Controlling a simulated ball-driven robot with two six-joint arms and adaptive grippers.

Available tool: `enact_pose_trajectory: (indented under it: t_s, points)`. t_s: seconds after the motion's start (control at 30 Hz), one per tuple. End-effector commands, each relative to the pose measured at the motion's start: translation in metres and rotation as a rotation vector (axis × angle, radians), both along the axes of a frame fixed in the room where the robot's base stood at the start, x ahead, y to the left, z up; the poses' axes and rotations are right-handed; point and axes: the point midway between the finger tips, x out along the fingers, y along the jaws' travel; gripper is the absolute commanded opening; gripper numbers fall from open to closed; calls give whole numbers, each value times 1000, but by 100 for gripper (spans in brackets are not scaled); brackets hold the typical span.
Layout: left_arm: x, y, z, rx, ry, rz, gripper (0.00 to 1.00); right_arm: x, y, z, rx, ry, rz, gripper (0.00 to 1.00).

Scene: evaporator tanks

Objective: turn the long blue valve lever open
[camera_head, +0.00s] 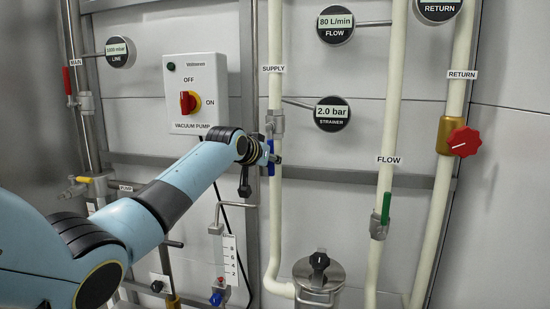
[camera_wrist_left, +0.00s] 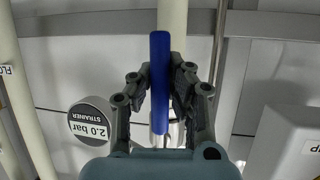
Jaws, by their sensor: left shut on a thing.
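The long blue valve lever (camera_head: 271,158) is on the cream SUPPLY pipe (camera_head: 276,100), below a metal valve body (camera_head: 276,124). In the head view my left gripper (camera_head: 268,154) covers much of it. In the left wrist view the blue lever (camera_wrist_left: 160,70) stands upright in the picture, in line with the pale pipe behind it. The fingers of my left gripper (camera_wrist_left: 161,88) are on both sides of it, shut on it. The lever's pivot is hard to make out. My right gripper is not in view.
The vacuum pump box (camera_head: 195,92) with a red knob is left of the pipe. The round strainer gauge (camera_head: 332,114) is to the right. A green lever (camera_head: 386,208) is on the FLOW pipe, and a red knob (camera_head: 459,141) is on the RETURN pipe. A lidded steel vessel (camera_head: 318,275) stands below.

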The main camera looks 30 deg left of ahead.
Motion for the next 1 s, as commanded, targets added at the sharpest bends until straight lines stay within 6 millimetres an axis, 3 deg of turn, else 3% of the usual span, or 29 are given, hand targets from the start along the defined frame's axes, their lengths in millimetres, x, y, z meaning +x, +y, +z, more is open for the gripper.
enact_pose_trajectory:
  t_s: [0.43,0.47,0.67,1.0]
  points:
    - [-2,3,-5,7,13,3,0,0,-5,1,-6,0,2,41]
    - [-2,3,-5,7,12,3,16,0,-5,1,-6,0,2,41]
    - [-1,2,-2,7,7,2,41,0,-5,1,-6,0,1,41]
    - [-4,1,1,8,4,1,41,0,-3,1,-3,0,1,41]
